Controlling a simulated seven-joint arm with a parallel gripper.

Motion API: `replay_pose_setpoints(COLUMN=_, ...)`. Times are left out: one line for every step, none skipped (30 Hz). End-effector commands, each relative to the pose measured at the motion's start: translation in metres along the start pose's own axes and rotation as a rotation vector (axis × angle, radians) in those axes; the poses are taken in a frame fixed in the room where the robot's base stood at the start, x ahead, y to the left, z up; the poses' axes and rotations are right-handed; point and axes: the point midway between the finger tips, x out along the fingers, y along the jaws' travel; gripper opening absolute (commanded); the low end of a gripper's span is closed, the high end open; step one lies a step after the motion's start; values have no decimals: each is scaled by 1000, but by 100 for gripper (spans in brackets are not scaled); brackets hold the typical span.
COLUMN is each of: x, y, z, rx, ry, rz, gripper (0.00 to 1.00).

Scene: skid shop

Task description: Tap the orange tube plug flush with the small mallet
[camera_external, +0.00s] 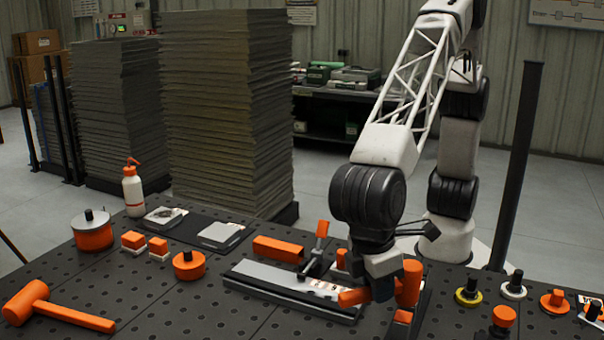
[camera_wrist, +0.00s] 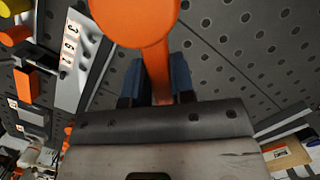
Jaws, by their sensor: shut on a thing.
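My gripper (camera_external: 383,289) is shut on the orange handle (camera_external: 355,297) of the small mallet. The mallet's upright orange head (camera_external: 410,283) is just right of the fingers. In the wrist view the handle (camera_wrist: 158,78) runs between the two blue fingertips (camera_wrist: 160,85), and the round head (camera_wrist: 132,20) fills the top centre. A small orange piece (camera_external: 402,316) shows below the head on a dark rail; it may be the tube plug, but I cannot tell for sure. The head hides what lies under it in the wrist view.
A low fixture with a pale plate (camera_external: 285,282) and a clamp (camera_external: 316,250) stand left of my gripper. A large orange mallet (camera_external: 35,303) lies at the front left. Several knobs and discs, one yellow-rimmed (camera_external: 468,293), stand at the right. The front middle of the perforated table is clear.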

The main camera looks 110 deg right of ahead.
Motion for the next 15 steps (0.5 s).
replay_pose_setpoints(x=0, y=0, z=0, rx=0, ry=0, rz=0, gripper=0)
replay_pose_setpoints(x=0, y=0, z=0, rx=0, ry=0, rz=0, gripper=0)
replay_pose_setpoints(x=0, y=0, z=0, rx=0, ry=0, rz=0, gripper=0)
replay_pose_setpoints(x=0, y=0, z=0, rx=0, ry=0, rz=0, gripper=0)
replay_pose_setpoints(x=0, y=0, z=0, rx=0, ry=0, rz=-1, gripper=0)
replay_pose_setpoints(x=0, y=0, z=0, rx=0, ry=0, rz=-1, gripper=0)
replay_pose_setpoints(x=0, y=0, z=0, rx=0, ry=0, rz=-1, gripper=0)
replay_pose_setpoints(x=0, y=0, z=0, rx=0, ry=0, rz=0, gripper=0)
replay_pose_setpoints(x=0, y=0, z=0, rx=0, ry=0, rz=0, gripper=0)
replay_pose_setpoints(x=1, y=0, z=0, rx=0, ry=0, rz=0, gripper=0)
replay_pose_setpoints(x=3, y=0, z=0, rx=0, ry=0, rz=0, gripper=0)
replay_pose_setpoints(x=6, y=0, z=-1, rx=0, ry=-1, rz=0, gripper=0)
replay_pose_setpoints(x=9, y=0, z=-2, rx=0, ry=-1, rz=1, gripper=0)
replay_pose_setpoints(x=12, y=0, z=-2, rx=0, ry=-1, rz=1, gripper=0)
replay_pose_setpoints(x=17, y=0, z=-3, rx=0, ry=-1, rz=0, gripper=0)
